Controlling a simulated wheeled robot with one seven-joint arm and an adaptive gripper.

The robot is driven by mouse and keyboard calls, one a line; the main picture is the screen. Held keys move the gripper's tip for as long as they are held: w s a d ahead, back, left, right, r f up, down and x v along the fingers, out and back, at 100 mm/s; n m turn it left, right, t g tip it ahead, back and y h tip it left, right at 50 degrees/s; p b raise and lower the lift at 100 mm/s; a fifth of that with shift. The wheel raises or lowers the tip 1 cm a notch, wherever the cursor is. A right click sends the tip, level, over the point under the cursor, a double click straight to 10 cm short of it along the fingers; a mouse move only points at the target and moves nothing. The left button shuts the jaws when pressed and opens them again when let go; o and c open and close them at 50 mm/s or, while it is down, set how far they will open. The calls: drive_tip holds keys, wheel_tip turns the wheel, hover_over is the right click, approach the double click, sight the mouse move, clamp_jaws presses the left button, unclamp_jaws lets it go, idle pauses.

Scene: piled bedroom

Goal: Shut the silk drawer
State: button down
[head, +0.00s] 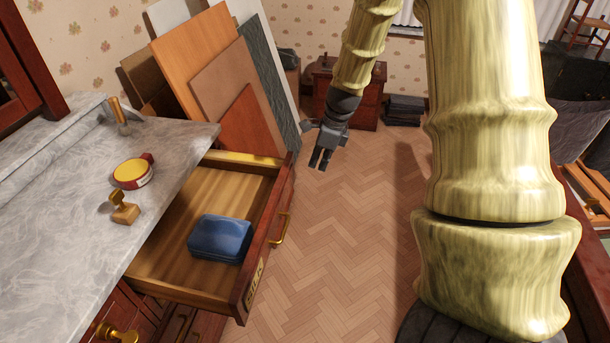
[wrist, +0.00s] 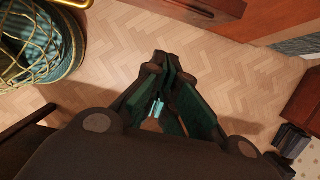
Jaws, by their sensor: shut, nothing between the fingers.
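The silk drawer (head: 190,262) is pulled well out from under a grey marble-topped chest in the head view. Its wooden front carries a "SILK" label (head: 254,284) and a brass handle (head: 281,229). A blue box (head: 220,239) lies inside it near the front. My gripper (head: 321,158) is in the air beyond the drawer front, up and to the right of the handle, touching nothing. Its fingers are shut and empty, and they also show in the wrist view (wrist: 168,72). A strip of reddish-brown wood (wrist: 205,8) shows at the top of the wrist view; I cannot tell if it is the drawer.
A stamp (head: 125,210), a yellow-red tin (head: 132,174) and a wooden-handled tool stand on the marble top (head: 60,210). Leaning boards (head: 195,55) stand behind the drawer. A wire basket (wrist: 40,40) shows in the wrist view. The parquet floor (head: 340,240) right of the drawer is clear.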

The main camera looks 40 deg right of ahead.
drive_tip(key=w+a+f, duration=0.2)
drive_tip(key=f, duration=0.2)
drive_tip(key=w+a+f+p, duration=0.1)
drive_tip(key=w+f, duration=0.1)
drive_tip(key=f, duration=0.3)
drive_tip(key=shift+w+a, duration=0.25)
drive_tip(key=shift+a, duration=0.1)
drive_tip(key=shift+f, duration=0.15)
